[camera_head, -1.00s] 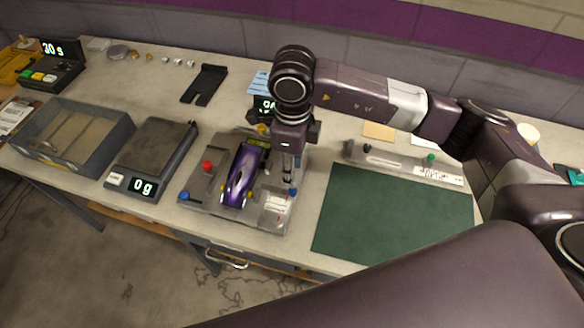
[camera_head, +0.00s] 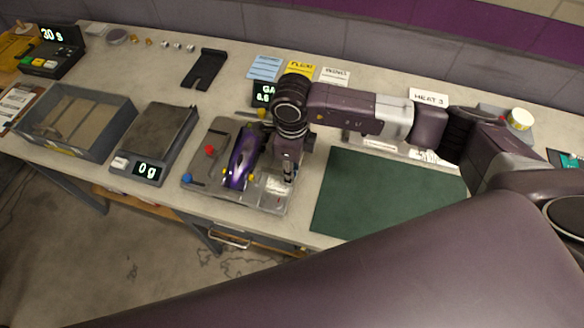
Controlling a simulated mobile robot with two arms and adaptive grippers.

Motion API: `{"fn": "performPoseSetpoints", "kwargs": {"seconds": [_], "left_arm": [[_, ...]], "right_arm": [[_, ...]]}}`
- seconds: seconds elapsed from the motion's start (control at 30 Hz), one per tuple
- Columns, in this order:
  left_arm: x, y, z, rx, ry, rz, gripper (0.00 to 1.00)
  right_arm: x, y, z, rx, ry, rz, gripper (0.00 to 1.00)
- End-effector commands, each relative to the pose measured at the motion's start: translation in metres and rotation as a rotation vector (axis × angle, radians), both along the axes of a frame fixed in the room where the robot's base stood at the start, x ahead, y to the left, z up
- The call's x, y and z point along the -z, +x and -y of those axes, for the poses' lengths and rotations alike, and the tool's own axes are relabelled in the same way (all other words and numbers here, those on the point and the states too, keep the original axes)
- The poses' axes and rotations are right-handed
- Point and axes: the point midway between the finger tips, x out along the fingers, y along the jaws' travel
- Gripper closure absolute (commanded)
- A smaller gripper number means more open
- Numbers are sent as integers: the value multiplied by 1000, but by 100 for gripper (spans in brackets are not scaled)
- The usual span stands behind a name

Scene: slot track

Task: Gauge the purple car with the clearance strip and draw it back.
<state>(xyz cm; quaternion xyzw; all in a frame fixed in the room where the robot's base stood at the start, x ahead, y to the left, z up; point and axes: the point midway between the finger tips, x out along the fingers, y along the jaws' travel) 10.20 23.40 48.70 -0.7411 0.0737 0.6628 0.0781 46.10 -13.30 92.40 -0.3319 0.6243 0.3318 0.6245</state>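The purple car (camera_head: 239,168) sits in a grey gauging fixture (camera_head: 208,182) at the middle of the bench, its length running front to back. The fixture has a red knob (camera_head: 209,150) and a blue knob (camera_head: 187,178) on its left side. My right gripper (camera_head: 288,178) points down over the fixture's right side, to the right of the car and apart from it. Its fingertips are small and dark, so I cannot tell whether they are open or hold anything. I cannot make out the clearance strip for certain. My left gripper is out of view.
A scale (camera_head: 154,140) reading 0 g and a grey bin (camera_head: 72,108) stand to the left. A dark forked plate (camera_head: 204,69) lies behind. A display (camera_head: 264,94) behind the fixture is partly hidden by my arm. A green mat (camera_head: 380,196) lies clear at right.

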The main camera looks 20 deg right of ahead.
Motion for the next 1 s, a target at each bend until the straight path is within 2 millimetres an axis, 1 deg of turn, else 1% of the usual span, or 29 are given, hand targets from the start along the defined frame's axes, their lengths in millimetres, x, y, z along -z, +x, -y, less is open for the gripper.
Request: {"fn": "performPoseSetpoints", "kwargs": {"seconds": [0.03, 0.2, 0.23, 0.53, 0.8, 1.0], "left_arm": [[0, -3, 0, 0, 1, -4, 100], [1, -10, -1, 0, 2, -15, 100], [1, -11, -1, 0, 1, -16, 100], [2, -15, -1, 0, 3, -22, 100], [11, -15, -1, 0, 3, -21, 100], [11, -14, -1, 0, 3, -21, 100]], "right_arm": [[0, 0, 0, 0, 0, 0, 81], [0, 0, 0, 0, 0, 0, 99], [0, 0, 0, 0, 0, 0, 100], [0, 0, 1, 1, -1, 1, 100], [1, -16, 26, 2, -2, 2, 100], [-1, -19, 30, 2, -4, -1, 100]]}}
